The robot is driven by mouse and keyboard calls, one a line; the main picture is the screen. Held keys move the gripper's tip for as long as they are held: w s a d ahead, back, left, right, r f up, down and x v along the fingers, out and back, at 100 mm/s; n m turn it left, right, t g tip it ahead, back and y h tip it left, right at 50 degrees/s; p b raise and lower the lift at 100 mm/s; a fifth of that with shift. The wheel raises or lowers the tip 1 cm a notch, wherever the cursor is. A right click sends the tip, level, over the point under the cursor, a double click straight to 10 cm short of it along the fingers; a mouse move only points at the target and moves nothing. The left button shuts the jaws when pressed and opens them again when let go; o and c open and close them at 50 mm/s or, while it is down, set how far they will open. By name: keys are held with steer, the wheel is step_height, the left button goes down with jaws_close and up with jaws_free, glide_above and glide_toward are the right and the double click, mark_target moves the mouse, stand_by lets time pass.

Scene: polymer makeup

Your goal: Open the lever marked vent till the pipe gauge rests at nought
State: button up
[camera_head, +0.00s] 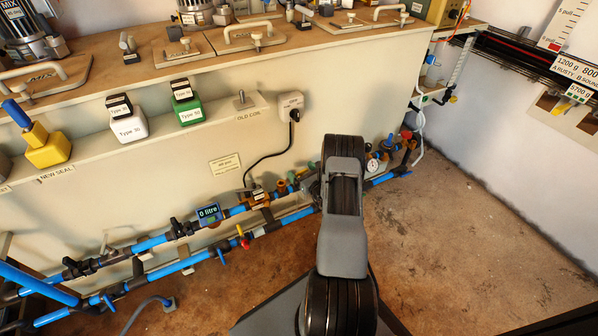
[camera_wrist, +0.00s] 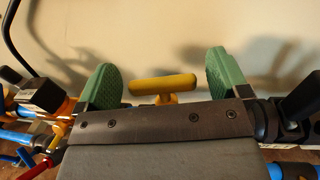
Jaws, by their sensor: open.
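In the wrist view my gripper (camera_wrist: 165,80) is open, with its two green fingertips wide apart. A yellow T-shaped handle (camera_wrist: 162,85) shows between them, with a gap on each side. No vent label can be read in either view, so I cannot tell whether this handle is the vent lever. In the head view my arm covers the middle of the pipe run and hides most of the gripper. A small round white gauge (camera_head: 372,165) sits on the pipes right of my arm; its needle is too small to read.
Blue pipes run low along the bench front. They carry a digital meter (camera_head: 208,213) reading 0 litre, a red-handled valve (camera_head: 243,238) and several black or blue handles. A black cable hangs from a wall plug (camera_head: 290,105). The brown floor (camera_head: 470,240) at right is clear.

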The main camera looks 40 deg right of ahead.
steer(key=shift+w, duration=0.95)
steer(key=c, duration=0.9)
